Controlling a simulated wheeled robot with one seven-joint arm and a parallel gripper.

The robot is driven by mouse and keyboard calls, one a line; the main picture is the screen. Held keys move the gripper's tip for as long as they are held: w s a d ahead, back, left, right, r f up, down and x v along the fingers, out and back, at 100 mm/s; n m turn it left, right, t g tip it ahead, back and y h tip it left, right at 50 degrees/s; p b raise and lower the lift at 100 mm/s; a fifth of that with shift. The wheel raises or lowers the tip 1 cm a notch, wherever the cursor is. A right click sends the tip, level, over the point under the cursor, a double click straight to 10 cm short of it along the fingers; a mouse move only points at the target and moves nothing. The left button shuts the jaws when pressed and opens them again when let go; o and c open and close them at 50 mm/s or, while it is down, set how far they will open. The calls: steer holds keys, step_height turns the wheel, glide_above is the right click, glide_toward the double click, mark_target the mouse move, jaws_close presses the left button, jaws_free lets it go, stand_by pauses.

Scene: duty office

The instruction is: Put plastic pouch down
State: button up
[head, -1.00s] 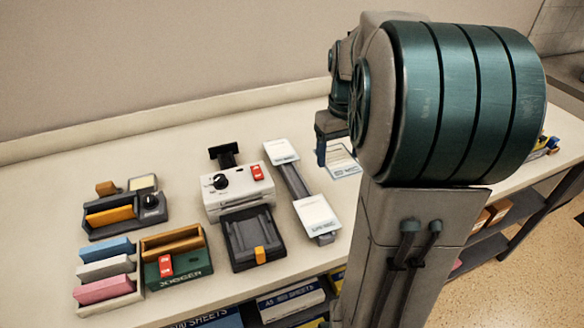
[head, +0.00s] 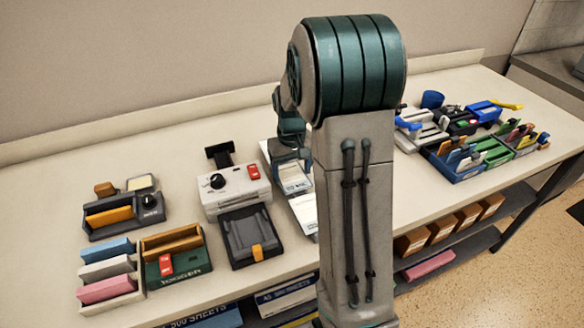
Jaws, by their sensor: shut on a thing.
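The plastic pouch (head: 294,182) is a pale, clear-looking sheet with a printed label line along its lower edge. My gripper (head: 289,160) is shut on it and holds it from above, over the grey strip with white pads. The fingertips are mostly hidden by my arm, as is part of the pouch's right side. I cannot tell whether the pouch touches the strip or hangs above it. One white pad (head: 304,212) of the strip shows just below the pouch in the picture.
A white machine with a black dial (head: 235,190) stands left of the pouch. Further left are a green jogger box (head: 178,268), a rack of coloured blocks (head: 110,296) and a dark tray (head: 125,218). Blue and green organisers (head: 480,155) stand right of my arm.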

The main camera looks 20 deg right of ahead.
mark_target(292, 177)
steer(key=shift+f, duration=0.1)
steer(key=o, duration=0.6)
steer(key=shift+f, duration=0.1)
steer(key=o, duration=0.4)
step_height(292, 177, up, 12)
steer(key=s+a+t, duration=0.1)
steer(key=s+a, duration=0.3)
steer(key=s, duration=0.6)
steer(key=s+a+f+t, duration=0.1)
steer(key=s+a, duration=0.3)
steer(key=s, duration=0.7)
steer(key=shift+a+f+t, duration=0.25)
steer(key=shift+a+t, duration=0.15)
steer(key=shift+t, duration=0.1)
